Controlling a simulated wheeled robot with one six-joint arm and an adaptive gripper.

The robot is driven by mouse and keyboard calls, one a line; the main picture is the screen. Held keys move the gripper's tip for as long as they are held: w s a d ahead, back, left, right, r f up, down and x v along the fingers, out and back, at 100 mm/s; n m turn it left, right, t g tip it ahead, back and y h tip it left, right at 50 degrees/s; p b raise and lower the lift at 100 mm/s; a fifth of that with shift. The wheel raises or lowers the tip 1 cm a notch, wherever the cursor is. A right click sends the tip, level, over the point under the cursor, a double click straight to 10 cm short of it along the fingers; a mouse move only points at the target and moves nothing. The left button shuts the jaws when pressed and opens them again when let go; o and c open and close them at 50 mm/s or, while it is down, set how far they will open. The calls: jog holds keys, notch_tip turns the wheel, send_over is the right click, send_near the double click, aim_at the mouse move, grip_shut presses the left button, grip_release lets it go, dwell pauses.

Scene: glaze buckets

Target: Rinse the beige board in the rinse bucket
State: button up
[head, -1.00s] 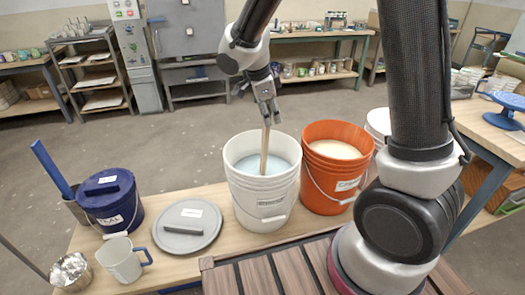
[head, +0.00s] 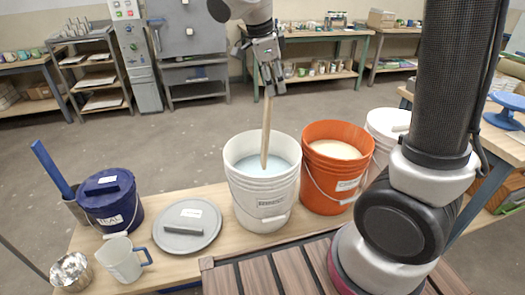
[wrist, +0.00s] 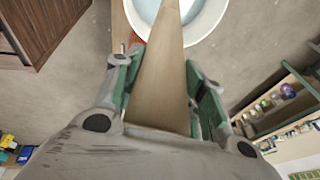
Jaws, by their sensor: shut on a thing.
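The beige board (head: 266,130) is a long, narrow wooden strip, held nearly upright with its lower end over the mouth of the white rinse bucket (head: 262,200). The bucket holds pale blue liquid (head: 285,158). The board's lower tip shows in front of the liquid; I cannot tell whether it touches it. My gripper (head: 270,90) is shut on the board's upper end, well above the rim. In the wrist view the board (wrist: 160,85) runs between the green finger pads toward the bucket (wrist: 205,22).
An orange bucket (head: 322,190) with cream glaze stands close at the right, with a white bucket (head: 385,125) behind it. A grey lid (head: 187,240), a pitcher (head: 120,262), a blue teal bucket (head: 108,205) and a metal cup (head: 70,272) stand at the left.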

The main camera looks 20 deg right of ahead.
jog(key=shift+s+r, duration=0.3)
jog(key=shift+r, duration=1.1)
jog(key=shift+s+r, duration=0.25)
jog(key=shift+r, duration=1.1)
jog(key=shift+s+r, duration=0.3)
jog(key=shift+r, duration=1.1)
